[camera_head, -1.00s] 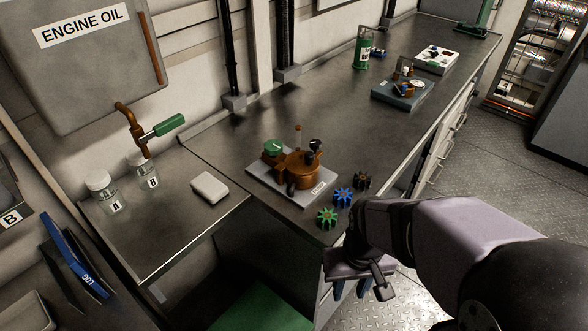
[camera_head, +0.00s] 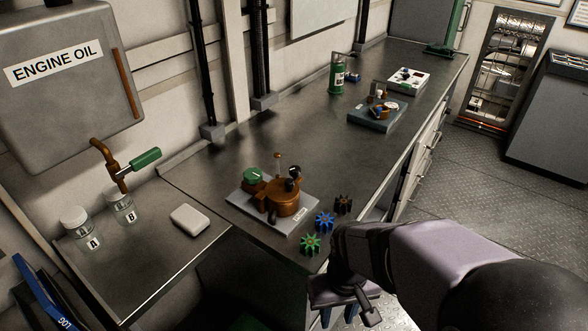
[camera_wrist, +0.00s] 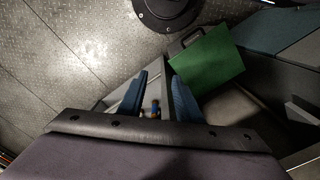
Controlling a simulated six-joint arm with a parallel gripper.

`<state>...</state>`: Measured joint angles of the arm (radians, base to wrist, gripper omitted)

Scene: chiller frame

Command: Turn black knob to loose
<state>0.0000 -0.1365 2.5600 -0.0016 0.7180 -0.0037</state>
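A brown pump-like device (camera_head: 284,198) stands on a grey plate (camera_head: 246,207) near the bench's front edge in the head view. A small black knob (camera_head: 295,172) sits on its upper right side. A green round cap (camera_head: 252,175) is on its left, and a thin upright rod is behind. My gripper (camera_head: 338,316) hangs low beyond the bench edge, to the right of and below the device, apart from it. In the wrist view my gripper (camera_wrist: 157,92) shows two blue fingers spread with a gap between them, nothing held. The knob is not visible there.
Green (camera_head: 311,244), blue (camera_head: 325,221) and dark (camera_head: 343,204) gears lie right of the plate. A white block (camera_head: 190,218) and jars A (camera_head: 80,228) and B (camera_head: 122,207) stand left. A second device (camera_head: 377,113) is farther back. The bench between is clear.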

